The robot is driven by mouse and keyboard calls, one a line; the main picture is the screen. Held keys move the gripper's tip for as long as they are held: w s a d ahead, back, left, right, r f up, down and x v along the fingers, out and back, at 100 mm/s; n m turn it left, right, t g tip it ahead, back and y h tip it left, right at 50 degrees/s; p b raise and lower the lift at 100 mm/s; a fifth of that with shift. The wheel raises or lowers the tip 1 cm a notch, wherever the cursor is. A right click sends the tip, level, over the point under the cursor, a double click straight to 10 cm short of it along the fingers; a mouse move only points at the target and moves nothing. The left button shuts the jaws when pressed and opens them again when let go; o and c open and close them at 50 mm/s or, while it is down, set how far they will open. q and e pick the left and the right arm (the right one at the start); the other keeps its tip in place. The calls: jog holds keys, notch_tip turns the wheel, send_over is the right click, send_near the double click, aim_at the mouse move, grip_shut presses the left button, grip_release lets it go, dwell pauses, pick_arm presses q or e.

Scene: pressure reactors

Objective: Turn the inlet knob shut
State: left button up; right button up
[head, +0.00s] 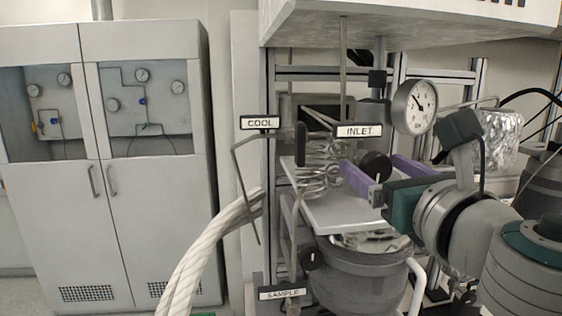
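The INLET label (358,131) is a white plate in the upper right half of the head view. A round black knob (375,165) sits just below it, in front of the coiled metal tubing. My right gripper (369,160) comes in from the right with its two purple fingers spread apart. The knob shows between the fingers, near their tips. I cannot tell whether either finger touches it or how deep it sits between them. The fingers look open. My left gripper is not in view.
A pressure gauge (414,107) is above my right gripper. The COOL label (260,122) is to the left and the SAMPLE label (282,293) below. A reactor vessel (355,280) stands under the coils. A grey cabinet (150,220) stands at left; a thick white hose (205,245) rises before the frame.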

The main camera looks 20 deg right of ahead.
grip_shut()
dwell(0.4)
jog(key=shift+m, duration=0.4)
jog(key=m+b, duration=0.1)
jog(key=m, duration=0.1)
jog(key=shift+m, duration=0.4)
jog(key=m+b, duration=0.1)
jog(key=m, duration=0.4)
jog(key=shift+d+m, duration=0.1)
jog(key=shift+m, duration=0.2)
jog(key=m+b, duration=0.1)
jog(key=m, duration=0.3)
jog(key=shift+f, duration=0.1)
jog(key=shift+d+m+b, duration=0.1)
jog(key=shift+m+b, duration=0.25)
jog(key=shift+m, duration=1.55)
